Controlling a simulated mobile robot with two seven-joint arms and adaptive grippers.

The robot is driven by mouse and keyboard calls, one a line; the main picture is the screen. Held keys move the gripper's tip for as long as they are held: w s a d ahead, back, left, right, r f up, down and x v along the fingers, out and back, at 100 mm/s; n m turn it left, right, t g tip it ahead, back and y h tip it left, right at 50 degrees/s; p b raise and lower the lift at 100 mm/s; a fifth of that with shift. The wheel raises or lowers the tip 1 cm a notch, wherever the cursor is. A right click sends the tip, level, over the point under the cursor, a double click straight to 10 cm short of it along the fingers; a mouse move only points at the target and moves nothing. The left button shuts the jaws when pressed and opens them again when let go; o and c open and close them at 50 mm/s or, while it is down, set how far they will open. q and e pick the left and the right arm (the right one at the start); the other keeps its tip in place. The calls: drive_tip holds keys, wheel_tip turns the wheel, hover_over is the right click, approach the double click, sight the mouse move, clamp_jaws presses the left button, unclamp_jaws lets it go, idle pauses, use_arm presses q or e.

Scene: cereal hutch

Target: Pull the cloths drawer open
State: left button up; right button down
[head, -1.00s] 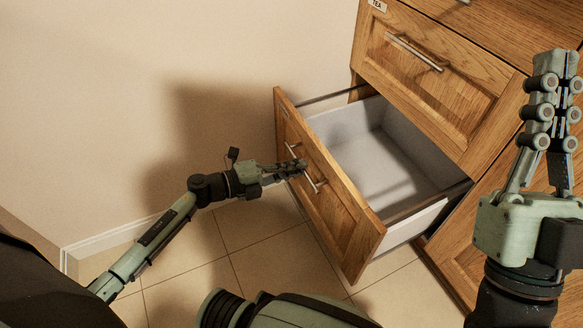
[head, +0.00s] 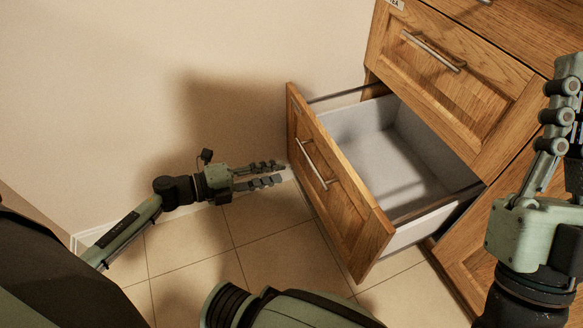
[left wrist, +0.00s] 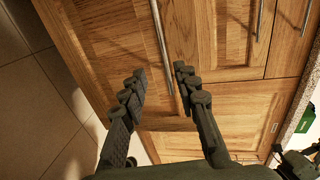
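In the left wrist view the handle lies beyond the open fingers (left wrist: 159,82). My right gripper (head: 575,62) looks shut and empty, partly cut off at the right edge.
A closed drawer (head: 450,75) with a bar handle (head: 433,52) and a partly cut-off label sits above the open one. More wooden cabinet front (head: 500,235) lies at the right. Tiled floor (head: 265,220) is clear left of the drawer, with a bare wall (head: 130,90) behind.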

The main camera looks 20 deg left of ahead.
use_arm(q)
drive_tip(key=shift+v, duration=1.55)
